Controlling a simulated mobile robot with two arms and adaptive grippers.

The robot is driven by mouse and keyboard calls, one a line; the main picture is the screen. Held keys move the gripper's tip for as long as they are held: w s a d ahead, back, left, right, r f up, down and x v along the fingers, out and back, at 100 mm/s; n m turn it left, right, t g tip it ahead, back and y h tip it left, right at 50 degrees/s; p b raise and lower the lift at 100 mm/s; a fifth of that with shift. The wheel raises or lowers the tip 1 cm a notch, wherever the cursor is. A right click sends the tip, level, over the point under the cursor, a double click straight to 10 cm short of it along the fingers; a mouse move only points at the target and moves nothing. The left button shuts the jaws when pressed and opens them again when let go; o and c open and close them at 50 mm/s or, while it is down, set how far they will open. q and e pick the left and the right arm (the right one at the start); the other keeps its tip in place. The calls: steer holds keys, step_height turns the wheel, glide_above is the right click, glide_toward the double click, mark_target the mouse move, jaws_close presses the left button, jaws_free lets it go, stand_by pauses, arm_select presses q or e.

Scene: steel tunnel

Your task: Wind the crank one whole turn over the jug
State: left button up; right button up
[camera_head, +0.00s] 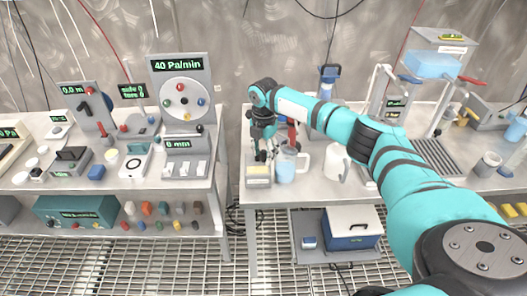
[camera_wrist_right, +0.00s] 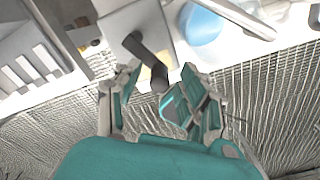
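A clear jug (camera_head: 286,166) with blue in it and a handle on its right stands at the front edge of the right bench. It also shows at the top of the right wrist view (camera_wrist_right: 203,27). Left of it is a small grey crank box (camera_head: 257,180) with a pale yellow front. In the right wrist view, its black crank (camera_wrist_right: 148,55) ends in a dark knob near my fingertips. My right gripper (camera_wrist_right: 160,88) is open, with its fingers either side of the knob; contact is unclear. In the head view the gripper (camera_head: 262,150) hides most of the crank. My left gripper is out of view.
A blue and white cooler (camera_head: 350,228) sits on the shelf below. The left bench (camera_head: 150,180) holds dials and switches. A gap separates the benches.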

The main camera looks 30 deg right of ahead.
jaws_close()
steer(key=shift+a, duration=0.15)
stand_by(0.6)
